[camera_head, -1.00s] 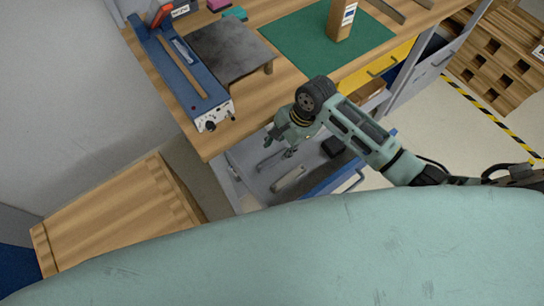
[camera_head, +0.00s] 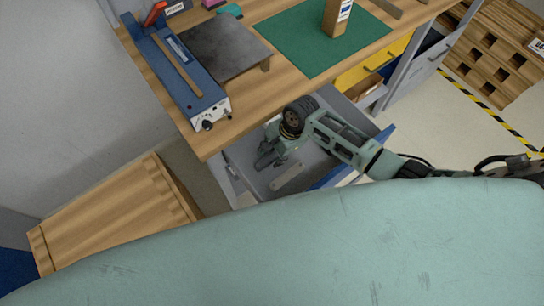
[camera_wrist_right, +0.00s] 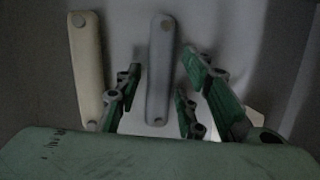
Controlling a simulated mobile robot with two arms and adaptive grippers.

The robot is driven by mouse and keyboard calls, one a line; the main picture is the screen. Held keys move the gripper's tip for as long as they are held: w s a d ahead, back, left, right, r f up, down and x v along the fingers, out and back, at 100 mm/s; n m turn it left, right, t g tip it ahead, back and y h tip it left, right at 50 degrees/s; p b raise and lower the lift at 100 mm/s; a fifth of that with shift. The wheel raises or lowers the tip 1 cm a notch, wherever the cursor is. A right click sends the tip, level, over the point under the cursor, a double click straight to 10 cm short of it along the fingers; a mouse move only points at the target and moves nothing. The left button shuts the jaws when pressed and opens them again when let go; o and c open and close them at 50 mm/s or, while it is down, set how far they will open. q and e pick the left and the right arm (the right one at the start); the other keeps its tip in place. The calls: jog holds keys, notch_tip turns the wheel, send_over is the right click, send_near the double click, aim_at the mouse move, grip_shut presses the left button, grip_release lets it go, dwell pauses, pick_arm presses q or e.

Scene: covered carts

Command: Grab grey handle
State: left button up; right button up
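The grey handle (camera_wrist_right: 160,75) lies in the open drawer (camera_head: 317,168). In the right wrist view it is a long rounded bar with a round hole or screw near its end. My right gripper (camera_wrist_right: 163,68) is open, with its green-padded fingers on either side of the grey handle and gaps between them. In the head view my right gripper (camera_head: 266,160) reaches down into the drawer and hides the grey handle. A cream handle (camera_wrist_right: 87,62) lies to the left, outside the fingers; a pale handle (camera_head: 287,178) shows beside the gripper. My left gripper is not in view.
The wooden workbench (camera_head: 258,97) overhangs the drawer's back side. On it are a blue tool (camera_head: 178,75), a dark plate (camera_head: 222,47) and a green mat (camera_head: 305,45). The drawer's blue front (camera_head: 330,177) stands close to my right arm.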

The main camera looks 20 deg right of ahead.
grip_shut()
jog(key=shift+r, duration=0.1)
